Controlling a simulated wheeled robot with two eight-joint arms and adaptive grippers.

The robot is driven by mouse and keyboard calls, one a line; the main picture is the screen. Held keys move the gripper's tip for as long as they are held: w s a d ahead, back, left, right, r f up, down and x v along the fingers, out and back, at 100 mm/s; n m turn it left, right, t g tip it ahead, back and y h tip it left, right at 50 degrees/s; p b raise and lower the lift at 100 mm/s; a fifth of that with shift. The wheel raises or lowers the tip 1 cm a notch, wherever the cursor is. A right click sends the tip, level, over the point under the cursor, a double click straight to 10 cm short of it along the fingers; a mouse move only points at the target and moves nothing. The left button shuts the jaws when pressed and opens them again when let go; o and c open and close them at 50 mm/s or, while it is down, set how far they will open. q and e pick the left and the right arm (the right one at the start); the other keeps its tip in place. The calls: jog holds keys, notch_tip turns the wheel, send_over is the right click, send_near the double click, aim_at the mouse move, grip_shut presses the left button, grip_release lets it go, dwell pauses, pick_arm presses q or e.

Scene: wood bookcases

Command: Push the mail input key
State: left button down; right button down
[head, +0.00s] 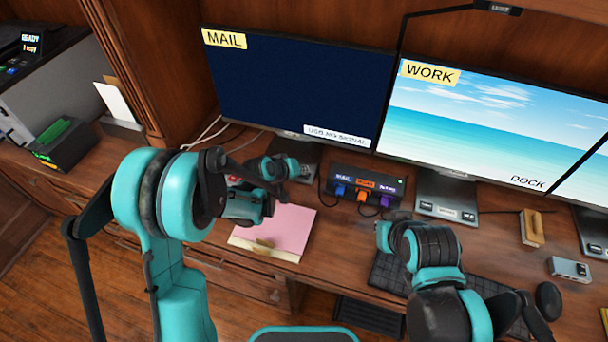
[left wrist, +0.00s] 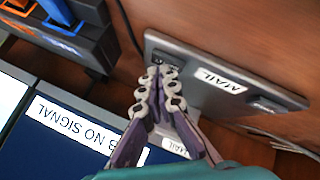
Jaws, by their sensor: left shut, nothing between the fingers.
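The MAIL monitor (head: 290,95) shows a dark screen with "USB: NO SIGNAL". Its grey stand base (head: 301,158) is partly hidden by my left gripper (head: 302,170). In the left wrist view this base (left wrist: 195,85) carries a MAIL label and a small dark key (left wrist: 168,70) near one end. Another dark key (left wrist: 268,106) is near its other end; the small print is unreadable. My left gripper (left wrist: 160,88) is shut and empty, its tips over or just beside the first key; contact cannot be told. My right gripper (head: 385,236) is over the desk, its fingers unclear.
A dark switch box (head: 390,182) with blue, orange and purple plugs stands right of the base. The WORK monitor (head: 485,120) shows a beach. A pink pad (head: 288,225) lies below my left gripper. A keyboard (head: 388,275) lies by my right arm.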

aim_at(302, 176)
pick_arm(q)
jog(key=shift+f, duration=0.1)
dwell(0.4)
jog(key=shift+r, duration=0.55)
jog(key=shift+r+p, duration=2.3)
jog(key=shift+r, duration=0.75)
